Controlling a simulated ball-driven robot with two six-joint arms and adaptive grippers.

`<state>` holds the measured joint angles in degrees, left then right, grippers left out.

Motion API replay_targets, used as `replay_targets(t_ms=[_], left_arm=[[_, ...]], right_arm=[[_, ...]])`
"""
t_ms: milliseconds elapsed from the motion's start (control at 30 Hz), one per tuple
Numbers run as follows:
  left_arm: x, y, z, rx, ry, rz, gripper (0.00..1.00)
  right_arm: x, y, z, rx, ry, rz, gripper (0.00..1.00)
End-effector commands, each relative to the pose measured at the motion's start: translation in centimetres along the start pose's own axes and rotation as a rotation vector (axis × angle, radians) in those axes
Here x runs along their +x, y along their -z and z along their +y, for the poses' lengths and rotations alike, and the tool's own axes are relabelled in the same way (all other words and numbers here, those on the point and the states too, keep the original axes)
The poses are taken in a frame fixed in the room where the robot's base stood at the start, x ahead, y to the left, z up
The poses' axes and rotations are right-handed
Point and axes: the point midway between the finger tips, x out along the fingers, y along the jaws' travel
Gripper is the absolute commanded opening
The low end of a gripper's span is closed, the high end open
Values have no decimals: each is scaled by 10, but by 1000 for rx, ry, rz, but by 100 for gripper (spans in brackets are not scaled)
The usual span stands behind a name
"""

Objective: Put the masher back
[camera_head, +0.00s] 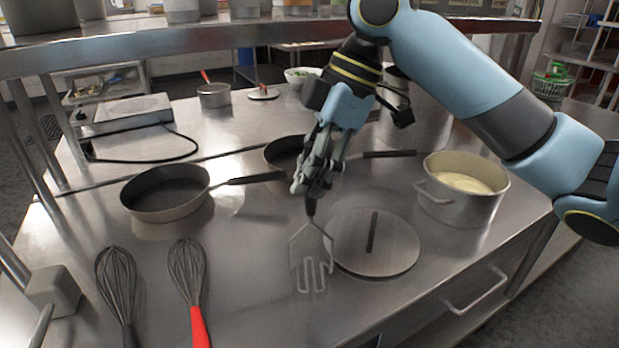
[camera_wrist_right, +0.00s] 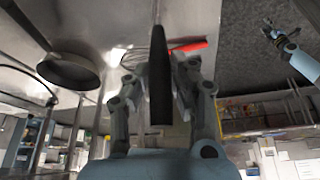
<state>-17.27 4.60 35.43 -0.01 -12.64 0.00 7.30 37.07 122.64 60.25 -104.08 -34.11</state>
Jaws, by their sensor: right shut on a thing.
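The masher (camera_head: 312,262) has a grey wire head and a dark handle. My right gripper (camera_head: 314,188) is shut on the handle, and the head hangs down just left of the round pot lid (camera_head: 375,242). I cannot tell whether the head touches the counter. In the right wrist view the black handle (camera_wrist_right: 160,75) stands between the fingers of my right gripper (camera_wrist_right: 158,85). My left gripper (camera_wrist_right: 268,30) shows small at the upper right there, too small to tell its state. It is outside the head view.
A pot of pale mash (camera_head: 465,185) stands right of the lid. Two pans, the left one (camera_head: 165,192) and one partly hidden behind my gripper (camera_head: 283,150), lie behind. Two whisks (camera_head: 187,270) lie front left. A shelf (camera_head: 170,38) crosses above the counter.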

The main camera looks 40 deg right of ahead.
Motion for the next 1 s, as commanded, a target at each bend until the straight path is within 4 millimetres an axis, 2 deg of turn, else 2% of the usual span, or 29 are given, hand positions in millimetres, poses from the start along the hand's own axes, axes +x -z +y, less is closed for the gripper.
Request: replay_targets(t_ms=[100, 400, 433, 600, 867, 1000], left_arm=[[-2, 1, 0, 0, 0, 2, 40], [-1, 3, 0, 0, 0, 4, 40], [-1, 3, 0, 0, 0, 5, 40], [-1, 3, 0, 0, 0, 5, 40], [-1, 3, 0, 0, 0, 5, 40], [-1, 3, 0, 0, 0, 5, 40]], right_arm=[[13, -5, 0, 0, 1, 1, 0], [15, -6, 0, -1, 0, 1, 0], [15, -6, 0, -1, -1, 1, 25], [15, -6, 0, -1, 0, 1, 46], [14, -6, 0, -1, -1, 1, 46], [3, -6, 1, -3, -4, -1, 46]])
